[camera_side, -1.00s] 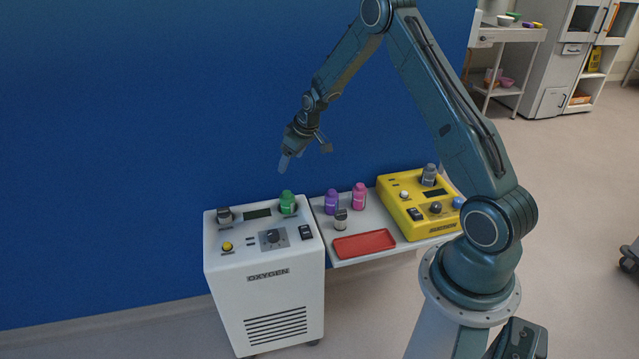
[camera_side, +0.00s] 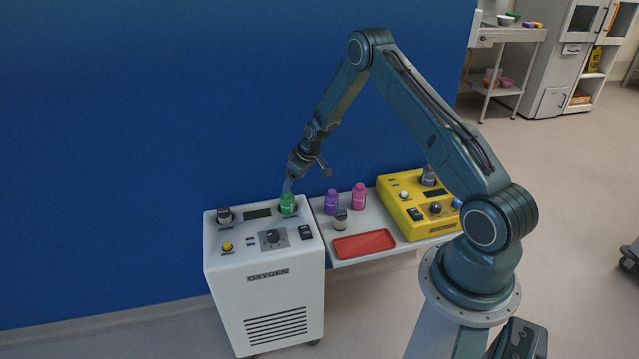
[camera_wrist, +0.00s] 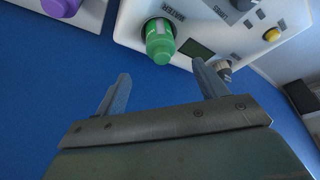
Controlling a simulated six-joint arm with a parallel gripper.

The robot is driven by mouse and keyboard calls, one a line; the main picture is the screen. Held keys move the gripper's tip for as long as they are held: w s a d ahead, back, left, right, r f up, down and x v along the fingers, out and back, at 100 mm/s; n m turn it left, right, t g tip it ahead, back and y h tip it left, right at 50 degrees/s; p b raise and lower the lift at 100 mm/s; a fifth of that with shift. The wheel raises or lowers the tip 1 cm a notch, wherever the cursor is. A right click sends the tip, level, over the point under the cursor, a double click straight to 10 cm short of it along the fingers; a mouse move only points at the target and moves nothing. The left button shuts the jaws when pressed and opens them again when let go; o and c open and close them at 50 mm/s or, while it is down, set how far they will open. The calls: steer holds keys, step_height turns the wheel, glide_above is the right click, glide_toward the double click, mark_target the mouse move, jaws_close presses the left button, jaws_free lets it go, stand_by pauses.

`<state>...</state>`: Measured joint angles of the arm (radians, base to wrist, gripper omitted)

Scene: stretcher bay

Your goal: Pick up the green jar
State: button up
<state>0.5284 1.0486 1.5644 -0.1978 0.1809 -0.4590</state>
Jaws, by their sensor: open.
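The green jar (camera_side: 287,204) stands upright on top of the white oxygen unit (camera_side: 265,298), at its back right corner. In the wrist view the green jar (camera_wrist: 160,42) shows beyond the fingertips, between their lines. My gripper (camera_side: 288,186) is just above the jar in the side view, pointing down. In the wrist view my gripper (camera_wrist: 160,80) has its two fingers spread wide with nothing between them.
A purple jar (camera_side: 331,202), a pink jar (camera_side: 359,196) and a small grey-capped jar (camera_side: 341,219) stand on a shelf right of the unit. A red tray (camera_side: 364,244) lies there too. A yellow device (camera_side: 420,207) is farther right. The blue wall (camera_side: 150,120) rises close behind.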

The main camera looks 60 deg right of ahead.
mark_target(285, 197)
steer(key=shift+x, duration=2.8)
steer(key=shift+x, duration=2.6)
steer(key=shift+w+a, duration=0.1)
steer(key=c, duration=1.1)
steer(key=shift+c, duration=0.2)
steer(key=shift+r, duration=0.2)
step_height(285, 197, up, 20)
